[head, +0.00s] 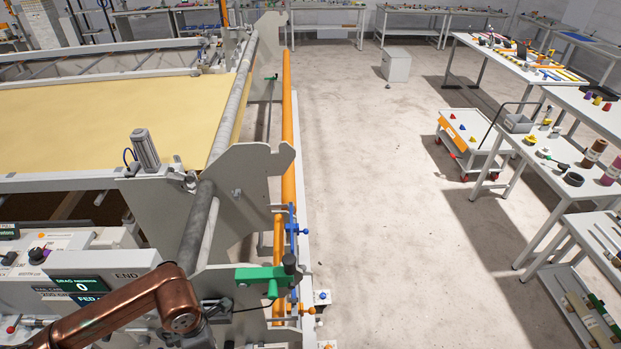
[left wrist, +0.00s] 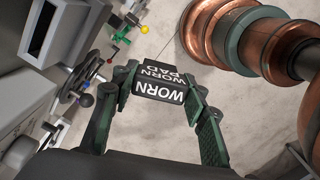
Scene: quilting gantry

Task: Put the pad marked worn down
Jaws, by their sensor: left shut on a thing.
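My right gripper is in neither view.
The quilting frame with yellow cloth (head: 95,115) fills the left. Its grey end plate (head: 255,170), orange rail (head: 288,150) and green bracket (head: 262,274) stand near my arm. A white trolley (head: 478,160) and laden tables line the right. The floor (head: 375,220) between is clear.

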